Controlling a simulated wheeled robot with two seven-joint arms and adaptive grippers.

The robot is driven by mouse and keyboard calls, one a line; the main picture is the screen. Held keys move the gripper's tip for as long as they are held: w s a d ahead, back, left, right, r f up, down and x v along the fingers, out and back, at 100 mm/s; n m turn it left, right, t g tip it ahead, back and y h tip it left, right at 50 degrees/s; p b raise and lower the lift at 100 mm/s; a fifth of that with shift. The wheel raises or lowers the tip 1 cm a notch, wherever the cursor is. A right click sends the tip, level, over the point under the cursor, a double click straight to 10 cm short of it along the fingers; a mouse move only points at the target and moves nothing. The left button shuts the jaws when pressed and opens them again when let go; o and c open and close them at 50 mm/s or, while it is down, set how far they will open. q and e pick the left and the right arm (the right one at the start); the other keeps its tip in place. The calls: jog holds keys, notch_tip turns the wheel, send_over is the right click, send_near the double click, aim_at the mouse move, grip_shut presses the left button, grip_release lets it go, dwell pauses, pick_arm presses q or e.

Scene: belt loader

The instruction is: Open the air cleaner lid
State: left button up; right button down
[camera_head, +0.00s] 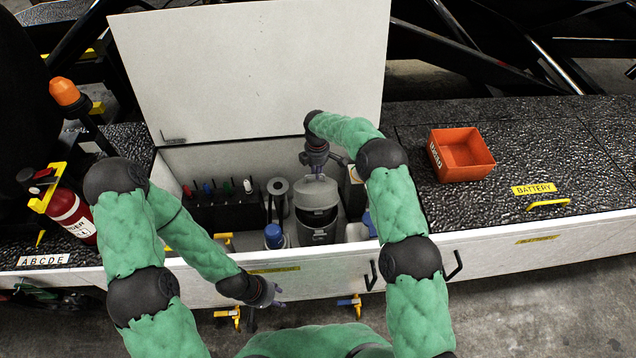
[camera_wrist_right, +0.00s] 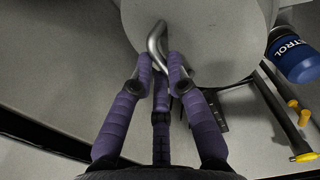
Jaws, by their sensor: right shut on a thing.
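The air cleaner (camera_head: 316,220) is a grey round canister inside the open white compartment. Its round grey lid (camera_head: 316,192) is at the top, with a dark area on the front below. I cannot tell whether the lid is seated or raised. In the right wrist view the lid (camera_wrist_right: 215,35) is a wide pale disc with a curved metal handle (camera_wrist_right: 155,38). My right gripper (camera_head: 318,172) is above the lid; in its wrist view its fingers (camera_wrist_right: 160,68) are closed on the handle. My left gripper (camera_head: 274,297) hangs empty before the compartment's front wall, its finger opening unclear.
The white compartment cover (camera_head: 245,70) stands open behind. An orange bin (camera_head: 462,155) sits on the black deck at right. A fire extinguisher (camera_head: 70,210) is at left.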

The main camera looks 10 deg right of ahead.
jog(key=shift+w+f+b, duration=0.25)
jog(key=shift+w+b, duration=0.15)
jog(key=shift+w, duration=0.1)
jog(key=shift+w+f+b, duration=0.2)
jog(key=shift+w+b, duration=0.2)
jog(key=shift+w, duration=0.05)
jog(key=c, duration=1.6)
grip_release()
jog(key=shift+f, duration=0.1)
jog(key=o, duration=0.4)
jog(key=shift+w, duration=0.15)
jog(key=shift+r, duration=0.3)
jog(key=shift+w+r, duration=0.1)
